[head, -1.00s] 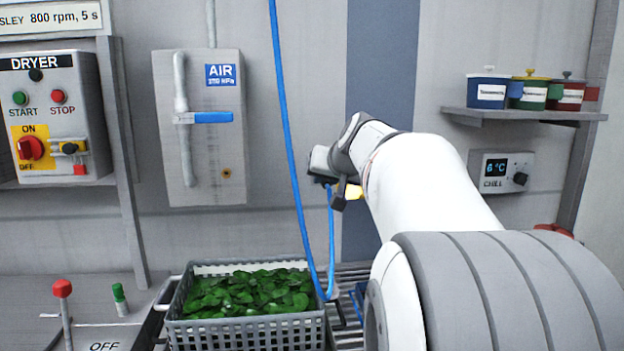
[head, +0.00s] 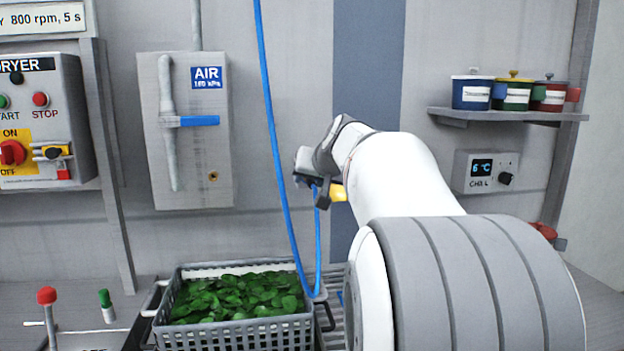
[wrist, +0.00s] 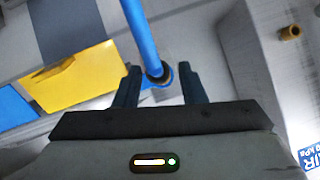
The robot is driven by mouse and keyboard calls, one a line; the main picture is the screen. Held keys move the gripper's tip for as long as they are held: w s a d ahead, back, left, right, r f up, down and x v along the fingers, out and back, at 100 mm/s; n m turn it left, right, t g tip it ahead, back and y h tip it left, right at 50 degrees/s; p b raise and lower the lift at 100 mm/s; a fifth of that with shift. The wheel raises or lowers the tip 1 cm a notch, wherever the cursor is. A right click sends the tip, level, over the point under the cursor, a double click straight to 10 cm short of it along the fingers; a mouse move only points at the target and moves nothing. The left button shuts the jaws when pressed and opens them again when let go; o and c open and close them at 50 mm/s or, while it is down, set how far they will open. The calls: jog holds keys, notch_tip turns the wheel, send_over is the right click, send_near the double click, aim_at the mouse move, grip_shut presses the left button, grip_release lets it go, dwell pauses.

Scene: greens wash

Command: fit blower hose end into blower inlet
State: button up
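The blue hose (head: 275,130) hangs from above, loops down beside the crate and rises to my gripper (head: 310,183). In the wrist view, the hose end (wrist: 157,72), with a dark ring, sits between the two dark fingertips of my gripper (wrist: 160,85), which appear closed on it. A small brass round port (head: 213,176) is low on the grey AIR panel (head: 185,130); a brass fitting also shows at the upper right of the wrist view (wrist: 290,32). No label marks it as the blower inlet. The hose end is apart from it, to its right in the head view.
A grey crate of greens (head: 240,333) stands below my gripper. The dryer control box (head: 40,115) is at left. A shelf (head: 510,116) with pots and a chill unit (head: 486,172) are at right. A yellow block (wrist: 75,78) shows beside my gripper.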

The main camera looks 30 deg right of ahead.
jog(key=shift+o, duration=0.3)
jog(key=d+v, duration=0.1)
jog(key=v, duration=0.6)
jog(key=shift+s+a, duration=0.35)
jog(key=shift+a, duration=0.2)
